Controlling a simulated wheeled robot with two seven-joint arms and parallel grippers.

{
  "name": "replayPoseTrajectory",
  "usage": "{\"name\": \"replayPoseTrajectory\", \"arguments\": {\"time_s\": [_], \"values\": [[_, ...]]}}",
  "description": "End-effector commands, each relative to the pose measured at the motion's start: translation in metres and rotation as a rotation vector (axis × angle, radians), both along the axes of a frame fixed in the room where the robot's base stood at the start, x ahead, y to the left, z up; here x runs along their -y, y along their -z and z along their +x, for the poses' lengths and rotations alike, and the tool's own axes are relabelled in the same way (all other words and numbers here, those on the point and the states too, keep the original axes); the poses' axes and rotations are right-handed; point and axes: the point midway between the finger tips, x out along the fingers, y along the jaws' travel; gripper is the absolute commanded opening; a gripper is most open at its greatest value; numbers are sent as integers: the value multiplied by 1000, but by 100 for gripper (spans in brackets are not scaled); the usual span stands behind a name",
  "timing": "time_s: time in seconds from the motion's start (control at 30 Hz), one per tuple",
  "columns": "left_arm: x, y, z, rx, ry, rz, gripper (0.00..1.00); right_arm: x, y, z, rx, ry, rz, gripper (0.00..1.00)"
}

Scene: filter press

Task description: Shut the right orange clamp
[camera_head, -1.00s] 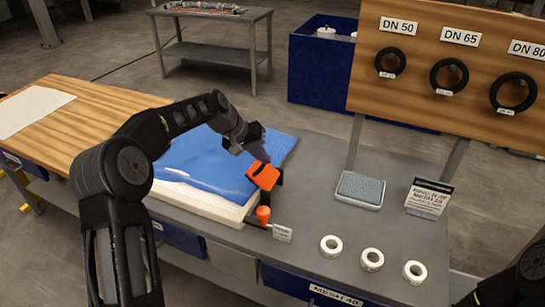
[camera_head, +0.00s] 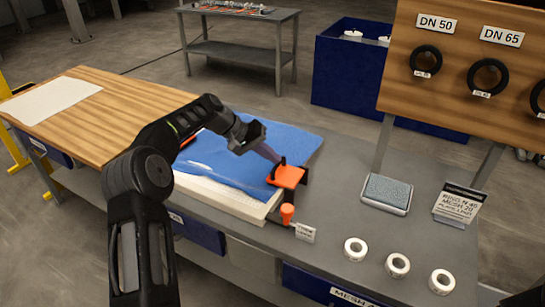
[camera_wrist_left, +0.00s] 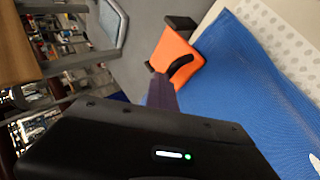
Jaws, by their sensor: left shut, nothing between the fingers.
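The right orange clamp (camera_head: 288,177) sits at the right edge of the blue cloth (camera_head: 225,158), on the grey bench. Its orange plate looks nearly flat over the cloth's edge. In the left wrist view the orange plate (camera_wrist_left: 177,55) lies beside the blue cloth (camera_wrist_left: 245,95), with a dark curved part on it. My left gripper (camera_head: 272,155) is shut and empty. Its fingers point down at the clamp's far side, at or very near the plate; contact is unclear. An orange knob (camera_head: 287,213) stands in front of the clamp. A small orange piece (camera_head: 187,142) shows behind my left arm.
A white perforated plate (camera_head: 215,192) lies under the cloth. A small tag (camera_head: 305,232) stands by the knob. White rolls (camera_head: 355,250), a grey pad (camera_head: 387,193) and a sign (camera_head: 459,203) are to the right. A ring board (camera_head: 465,60) rises behind.

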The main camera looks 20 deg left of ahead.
Motion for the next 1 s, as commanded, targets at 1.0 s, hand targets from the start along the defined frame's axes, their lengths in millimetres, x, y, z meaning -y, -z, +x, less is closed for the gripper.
{"name": "replayPoseTrajectory", "arguments": {"time_s": [1.0], "values": [[-8, -50, -10, 4, -7, 9, 0, 1, -7, -1, -3, 1, -3, 0]]}}
